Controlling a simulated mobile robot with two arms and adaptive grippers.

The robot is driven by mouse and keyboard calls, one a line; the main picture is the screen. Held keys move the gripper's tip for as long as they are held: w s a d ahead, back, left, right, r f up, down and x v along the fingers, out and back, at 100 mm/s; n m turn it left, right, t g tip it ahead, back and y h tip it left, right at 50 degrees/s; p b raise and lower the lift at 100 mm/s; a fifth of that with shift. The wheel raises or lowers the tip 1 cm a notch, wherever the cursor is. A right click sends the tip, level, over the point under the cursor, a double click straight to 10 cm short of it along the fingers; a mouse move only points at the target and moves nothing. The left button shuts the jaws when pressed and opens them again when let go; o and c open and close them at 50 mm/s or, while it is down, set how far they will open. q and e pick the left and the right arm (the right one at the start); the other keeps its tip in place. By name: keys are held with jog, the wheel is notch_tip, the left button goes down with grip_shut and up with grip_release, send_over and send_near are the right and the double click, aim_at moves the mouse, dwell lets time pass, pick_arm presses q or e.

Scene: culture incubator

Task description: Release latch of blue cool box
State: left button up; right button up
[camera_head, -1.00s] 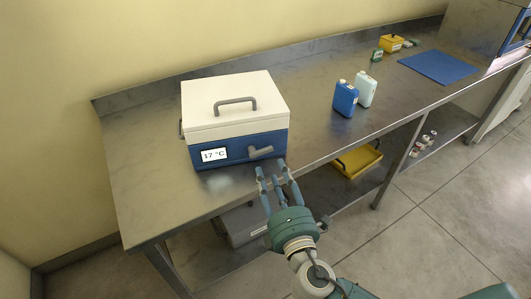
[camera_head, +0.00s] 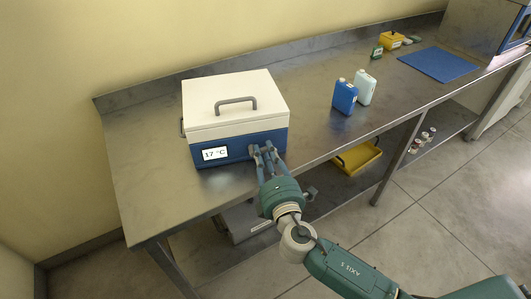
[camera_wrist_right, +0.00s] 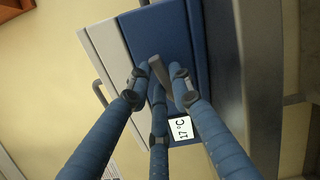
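The cool box (camera_head: 235,120) has a white lid and a blue body and stands on the steel bench. Its front carries a display reading 17 °C (camera_head: 215,153). My right gripper (camera_head: 264,149) is at the right part of the blue front, over the latch, and hides most of it in the head view. In the right wrist view the grey latch (camera_wrist_right: 159,72) on the blue front lies between the fingertips of my right gripper (camera_wrist_right: 158,74). The fingers are spread around it with small gaps showing, so the gripper looks open. The left gripper is not in view.
A blue bottle (camera_head: 345,97) and a pale bottle (camera_head: 365,87) stand right of the box. A blue mat (camera_head: 439,64) and a yellow container (camera_head: 391,40) lie farther back. A yellow tray (camera_head: 358,156) is on the lower shelf. The bench (camera_head: 309,120) is clear beside the box.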

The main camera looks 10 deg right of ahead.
jog(key=shift+d+f+m+b, duration=0.1)
jog(key=shift+f+m+b, duration=0.45)
jog(key=shift+m+b, duration=0.55)
grip_shut()
jog(key=shift+r+m+b, duration=0.1)
jog(key=shift+m+b, duration=0.3)
jog(key=shift+b, duration=0.15)
jog(key=shift+r, duration=0.1)
jog(key=o, duration=0.9)
grip_release()
jog(key=s, duration=1.2)
jog(key=shift+d, duration=0.25)
